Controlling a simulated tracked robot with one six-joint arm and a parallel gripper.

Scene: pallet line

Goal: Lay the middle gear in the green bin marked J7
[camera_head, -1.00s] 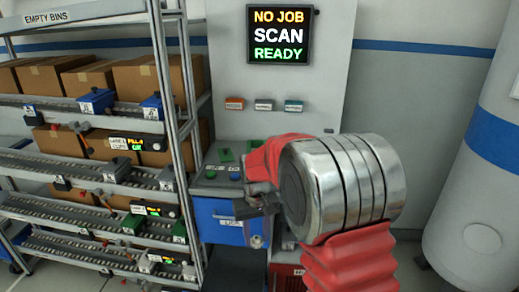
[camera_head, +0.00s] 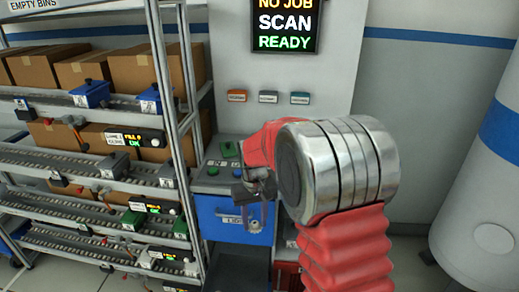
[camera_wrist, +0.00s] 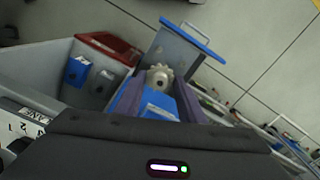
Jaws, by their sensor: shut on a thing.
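My gripper (camera_head: 254,202) hangs in front of the blue drawer of the grey station, partly behind my own arm. It is shut on a small grey toothed gear (camera_head: 254,225). In the wrist view the gear (camera_wrist: 160,77) shows between the two dark purple fingers, above a blue surface with a white label. Its size against other gears cannot be told. A green bin (camera_head: 133,219) sits on a lower shelf of the rack at left, well apart from the gripper. Its label is too small to read.
The rack (camera_head: 160,90) holds cardboard boxes (camera_head: 130,72), blue bins (camera_head: 92,94) and small lit displays (camera_head: 157,207). The station (camera_head: 225,75) stands behind my gripper, with its blue drawer (camera_head: 218,220) low down. A white cylinder (camera_head: 490,190) stands at right.

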